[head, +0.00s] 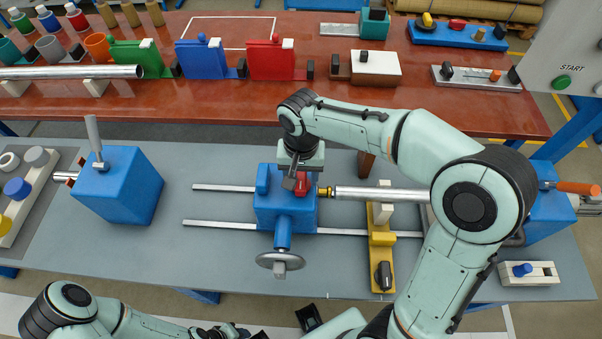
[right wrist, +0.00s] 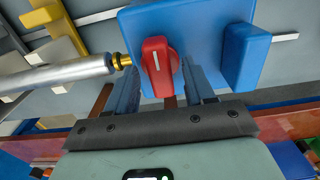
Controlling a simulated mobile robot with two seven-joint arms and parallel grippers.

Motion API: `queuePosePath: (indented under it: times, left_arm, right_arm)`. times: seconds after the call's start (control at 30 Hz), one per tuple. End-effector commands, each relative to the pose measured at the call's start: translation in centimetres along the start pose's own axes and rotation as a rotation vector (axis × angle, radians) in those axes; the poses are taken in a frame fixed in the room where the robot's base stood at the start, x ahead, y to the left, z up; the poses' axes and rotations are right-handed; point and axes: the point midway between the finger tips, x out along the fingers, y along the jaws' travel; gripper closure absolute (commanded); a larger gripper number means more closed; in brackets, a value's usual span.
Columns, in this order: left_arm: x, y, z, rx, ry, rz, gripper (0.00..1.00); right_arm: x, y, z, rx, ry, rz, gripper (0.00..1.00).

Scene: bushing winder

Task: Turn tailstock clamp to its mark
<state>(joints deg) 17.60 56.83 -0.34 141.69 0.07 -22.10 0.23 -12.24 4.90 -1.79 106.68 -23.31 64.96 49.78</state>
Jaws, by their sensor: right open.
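The tailstock is a blue block (head: 265,212) on two rails, with a handwheel (head: 280,262) at its front. Its clamp is a red knob (head: 304,184) with a white line, seen closely in the right wrist view (right wrist: 158,68). There the white line runs roughly up and down the picture. My right gripper (head: 296,187) is over the block at the knob. In the right wrist view its two open fingers (right wrist: 165,85) stand on either side of the knob; contact cannot be told. I cannot make out the mark. My left gripper (head: 222,331) is at the bottom edge, its fingers unclear.
A metal rod (head: 382,194) lies against the tailstock's brass tip, passing a yellow support (head: 381,245). A blue headstock block (head: 118,186) stands at left. A red-brown bench (head: 450,105) with blocks and trays is behind. The grey table between headstock and tailstock is mostly clear.

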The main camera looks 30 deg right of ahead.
Motion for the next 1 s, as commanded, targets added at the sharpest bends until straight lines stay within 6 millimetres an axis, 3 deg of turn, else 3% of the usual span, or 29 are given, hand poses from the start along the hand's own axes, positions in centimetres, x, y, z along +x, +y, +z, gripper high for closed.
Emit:
queuePosePath:
  times: [0.03,0.2,0.6,1.0]
  left_arm:
    - [-0.01,0.0,-0.01,0.0,0.0,0.0,0.57]
    - [-0.01,0.0,-0.01,0.0,0.0,0.0,0.57]
    - [-0.14,0.06,-0.04,0.0,0.001,0.0,0.57]
    - [-0.74,0.35,-0.25,0.002,0.004,0.001,0.57]
  right_arm:
    - [-0.01,0.0,0.0,0.0,0.0,0.0,0.47]
    - [-0.03,0.0,0.01,0.0,0.0,0.0,1.0]
    - [-0.07,-0.01,0.01,-0.053,0.0,0.0,1.0]
    - [-0.13,-0.01,0.01,-0.355,-0.001,0.0,1.0]
